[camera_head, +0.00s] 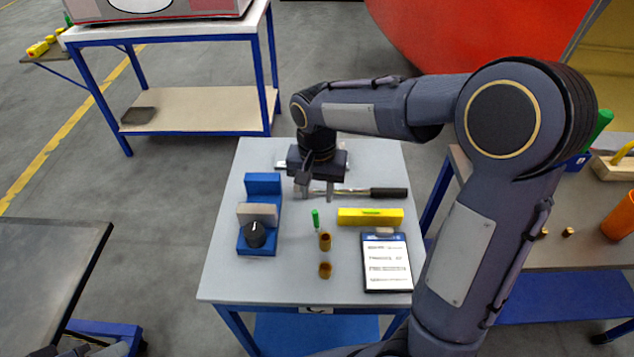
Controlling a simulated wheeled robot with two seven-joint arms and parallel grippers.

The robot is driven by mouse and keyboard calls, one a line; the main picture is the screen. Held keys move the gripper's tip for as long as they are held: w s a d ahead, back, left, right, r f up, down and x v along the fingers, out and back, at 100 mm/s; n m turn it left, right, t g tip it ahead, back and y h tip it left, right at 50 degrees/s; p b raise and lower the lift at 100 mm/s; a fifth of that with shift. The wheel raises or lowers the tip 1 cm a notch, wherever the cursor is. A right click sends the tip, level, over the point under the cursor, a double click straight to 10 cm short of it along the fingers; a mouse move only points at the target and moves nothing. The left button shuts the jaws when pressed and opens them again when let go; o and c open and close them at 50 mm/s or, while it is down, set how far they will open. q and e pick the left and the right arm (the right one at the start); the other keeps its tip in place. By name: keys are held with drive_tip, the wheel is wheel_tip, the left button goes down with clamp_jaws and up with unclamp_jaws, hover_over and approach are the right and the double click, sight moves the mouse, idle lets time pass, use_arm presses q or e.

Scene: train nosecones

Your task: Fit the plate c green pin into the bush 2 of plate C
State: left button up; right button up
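A small green pin (315,217) with a pale lower end is near the middle of the light grey table (225,275). Two brass-coloured bushes stand in front of it, one nearer the pin (325,242) and one closer to the table's front edge (325,271). I cannot tell which is bush 2, and I make out no separate plate under them. A "C" label (316,310) is on the table's front edge. My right gripper (303,188) points down over the back of the table, behind and apart from the pin; its finger gap is unclear.
A yellow level (370,216) and a clipboard (386,262) lie right of the pin and bushes. A blue block (262,185) with a grey piece and black knob (255,235) stands left. My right arm spans the right side.

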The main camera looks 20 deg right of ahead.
wheel_tip(320, 180, up, 2)
drive_tip(key=s+r+n+t+y, duration=0.2)
drive_tip(key=s+n+t, duration=0.3)
drive_tip(key=s, duration=1.4)
drive_tip(key=shift+s+a+r+t+y, duration=0.2)
drive_tip(key=shift+t+y, duration=0.2)
drive_tip(key=shift+y, duration=0.5)
